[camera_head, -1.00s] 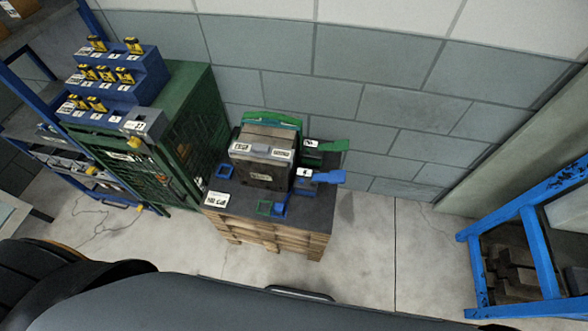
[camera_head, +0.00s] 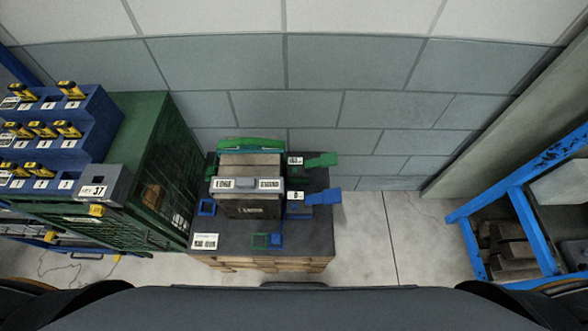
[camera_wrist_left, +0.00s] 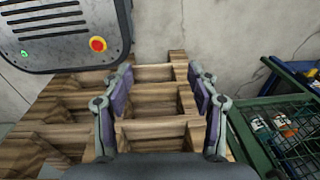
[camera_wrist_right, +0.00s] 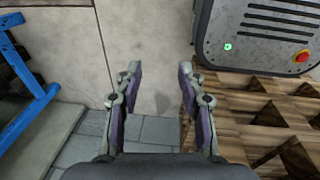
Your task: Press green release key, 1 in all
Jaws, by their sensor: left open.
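A dark grey block-shaped mould (camera_head: 250,205) with white labels stands on a dark-topped pallet stand (camera_head: 315,238). A green bar (camera_head: 250,145) runs along its top back edge. A green paddle-shaped key (camera_head: 323,160) sticks out to the right of the mould at the back, with a blue one (camera_head: 323,195) in front of it. My left gripper (camera_wrist_left: 160,88) is open and empty, with wooden pallet slats below it. My right gripper (camera_wrist_right: 158,82) has its fingers apart and empty, above the floor beside the pallet. Neither gripper shows in the head view.
A green mesh cabinet (camera_head: 150,150) stands left of the pallet stand, with a blue stepped holder (camera_head: 60,135) of yellow-black items on it. A blue frame rack (camera_head: 525,220) stands at the right. A block wall (camera_head: 320,70) is behind. Floor (camera_head: 370,240) right of the stand is clear.

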